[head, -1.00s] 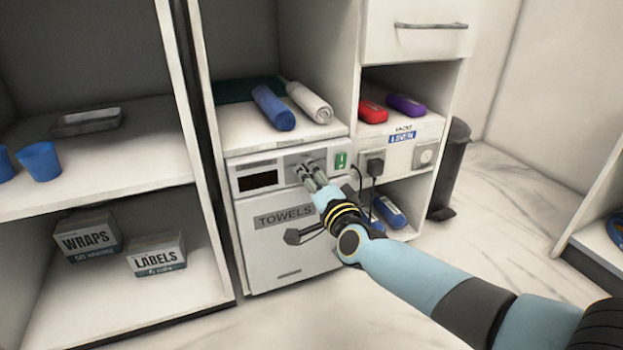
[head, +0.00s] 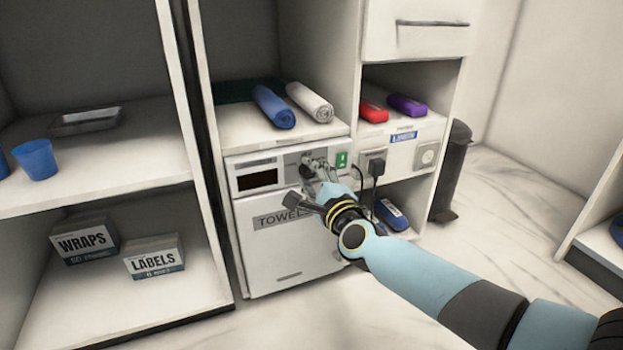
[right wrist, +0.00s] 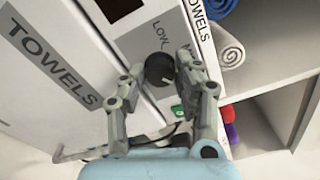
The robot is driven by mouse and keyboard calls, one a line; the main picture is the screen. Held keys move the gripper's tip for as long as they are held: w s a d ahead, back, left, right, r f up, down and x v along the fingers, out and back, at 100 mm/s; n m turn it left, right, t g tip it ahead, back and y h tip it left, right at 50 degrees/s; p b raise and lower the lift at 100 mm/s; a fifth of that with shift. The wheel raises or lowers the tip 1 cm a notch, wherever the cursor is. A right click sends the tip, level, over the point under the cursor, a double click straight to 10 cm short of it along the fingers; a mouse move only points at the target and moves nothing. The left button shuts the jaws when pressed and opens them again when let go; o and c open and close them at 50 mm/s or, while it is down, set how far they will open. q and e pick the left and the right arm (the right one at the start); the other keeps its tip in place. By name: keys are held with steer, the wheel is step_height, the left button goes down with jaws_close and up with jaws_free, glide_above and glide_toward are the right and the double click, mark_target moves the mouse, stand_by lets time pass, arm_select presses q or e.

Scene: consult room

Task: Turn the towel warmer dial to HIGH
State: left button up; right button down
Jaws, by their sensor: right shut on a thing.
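The towel warmer (head: 290,255) is a white cabinet marked TOWELS, low in the middle of the head view. Its dial (right wrist: 158,70) is dark and round and sits between the fingers in the right wrist view. LOW is printed on the panel beside it; other lettering is partly hidden by a finger. A small pale mark shows on the dial, too small to read its setting surely. My right gripper (head: 314,168) is at the warmer's front panel, shut on the dial, with one finger on each side (right wrist: 160,63). My left gripper is out of view.
A green switch (head: 342,160) is close right of the dial. A plug with a black cord (head: 376,168) is further right. Rolled blue (head: 272,106) and white towels (head: 309,102) lie on the shelf above. Open floor lies in front.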

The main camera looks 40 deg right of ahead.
steer(key=shift+m, duration=0.7)
steer(key=c, duration=0.9)
jaws_free()
steer(key=shift+c, duration=0.2)
steer(key=v, duration=1.2)
steer(key=shift+f, duration=0.1)
